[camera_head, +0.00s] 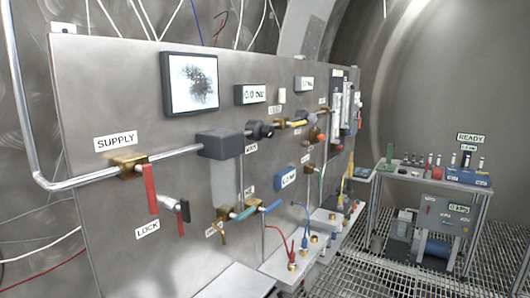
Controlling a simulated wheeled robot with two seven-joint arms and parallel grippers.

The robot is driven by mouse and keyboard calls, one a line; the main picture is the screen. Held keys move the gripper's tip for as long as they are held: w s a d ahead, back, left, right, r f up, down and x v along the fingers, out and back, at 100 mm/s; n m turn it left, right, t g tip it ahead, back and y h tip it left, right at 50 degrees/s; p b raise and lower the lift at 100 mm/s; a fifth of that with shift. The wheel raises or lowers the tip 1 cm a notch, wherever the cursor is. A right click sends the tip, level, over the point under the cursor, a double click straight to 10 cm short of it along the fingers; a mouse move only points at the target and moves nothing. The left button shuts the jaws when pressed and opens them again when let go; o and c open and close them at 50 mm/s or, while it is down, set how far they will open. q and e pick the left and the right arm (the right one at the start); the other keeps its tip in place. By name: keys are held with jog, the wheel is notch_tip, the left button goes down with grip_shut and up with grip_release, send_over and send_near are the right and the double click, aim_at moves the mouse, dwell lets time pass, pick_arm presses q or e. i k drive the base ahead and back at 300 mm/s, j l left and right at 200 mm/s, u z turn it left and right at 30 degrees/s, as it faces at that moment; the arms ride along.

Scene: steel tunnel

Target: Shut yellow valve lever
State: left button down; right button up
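A small yellow lever (298,123) shows on the steel panel, on the pipe line to the right of a dark round fitting (260,130). It is small in the view and seems to lie roughly along the pipe. Its exact angle is hard to tell. Neither of my grippers is in view, and nothing touches the lever.
The panel (90,75) also bears a red lever (151,190), a dark grey box (221,144), a blue lever (270,206) and a screen (190,84). Low shelves (235,283) jut out below. A bench (430,178) stands at the right on grating (345,272).

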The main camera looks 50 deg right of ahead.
aim_at(293, 124)
jog(key=z, duration=2)
jog(key=i+l, duration=0.1)
jog(key=l, duration=0.35)
jog(key=i+l+u, duration=0.1)
jog(key=l, duration=0.3)
jog(key=i+l, duration=0.1)
jog(key=l, duration=0.35)
jog(key=i+l+u, duration=0.1)
jog(key=i, duration=0.35)
jog(key=i+l+u, duration=0.1)
jog(key=i+l, duration=0.15)
jog(key=i, duration=0.15)
jog(key=i+l+u, duration=0.1)
jog(key=i, duration=0.85)
